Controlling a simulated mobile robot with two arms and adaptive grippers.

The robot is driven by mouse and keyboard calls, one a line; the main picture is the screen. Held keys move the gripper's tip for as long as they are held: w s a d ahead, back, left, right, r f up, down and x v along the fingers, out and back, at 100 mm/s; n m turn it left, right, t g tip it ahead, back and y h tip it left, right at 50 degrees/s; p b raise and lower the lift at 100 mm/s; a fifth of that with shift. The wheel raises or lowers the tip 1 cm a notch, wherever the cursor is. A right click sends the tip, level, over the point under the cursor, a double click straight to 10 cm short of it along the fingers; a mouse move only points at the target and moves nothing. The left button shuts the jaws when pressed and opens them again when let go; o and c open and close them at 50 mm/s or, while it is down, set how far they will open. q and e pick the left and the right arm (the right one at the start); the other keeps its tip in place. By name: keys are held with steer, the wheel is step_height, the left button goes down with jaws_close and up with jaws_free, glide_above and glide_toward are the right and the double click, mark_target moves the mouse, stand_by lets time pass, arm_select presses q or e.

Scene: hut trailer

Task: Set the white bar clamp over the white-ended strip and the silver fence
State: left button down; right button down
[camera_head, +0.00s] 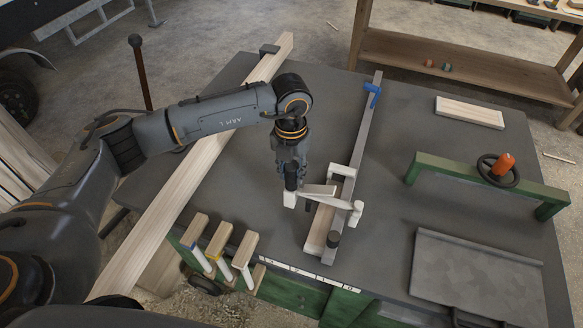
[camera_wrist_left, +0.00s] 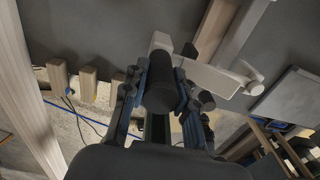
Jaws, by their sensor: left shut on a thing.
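The white bar clamp (camera_head: 322,196) is in my left gripper (camera_head: 292,182), which is shut on its dark handle (camera_wrist_left: 160,85). In the head view the clamp lies across the silver fence (camera_head: 360,130) and the short wooden strip (camera_head: 319,228) beside the fence's near end. Its white bar (camera_wrist_left: 215,76) runs to the right in the wrist view, ending in a white jaw pad. Whether the clamp touches the strip or fence cannot be told. The strip's white end is not clearly distinguishable from the clamp. My right gripper is not in view.
A blue clamp (camera_head: 372,92) sits at the fence's far end. A long beam (camera_head: 180,195) crosses the table's left. A green frame with an orange knob (camera_head: 502,164) and a grey plate (camera_head: 475,275) are at the right.

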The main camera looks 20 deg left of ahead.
mark_target(291, 182)
arm_select(q)
steer(key=shift+f+b, duration=0.3)
steer(key=shift+f, duration=0.4)
steer(key=shift+s+f, duration=0.1)
steer(key=shift+f, duration=0.2)
steer(key=shift+f+b, duration=0.5)
steer(key=shift+f, duration=0.5)
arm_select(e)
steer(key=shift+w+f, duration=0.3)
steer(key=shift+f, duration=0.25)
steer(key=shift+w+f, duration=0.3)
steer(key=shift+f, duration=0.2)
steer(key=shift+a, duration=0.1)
arm_select(q)
steer(key=shift+c, duration=2.4)
jaws_free()
steer(key=shift+f, duration=0.1)
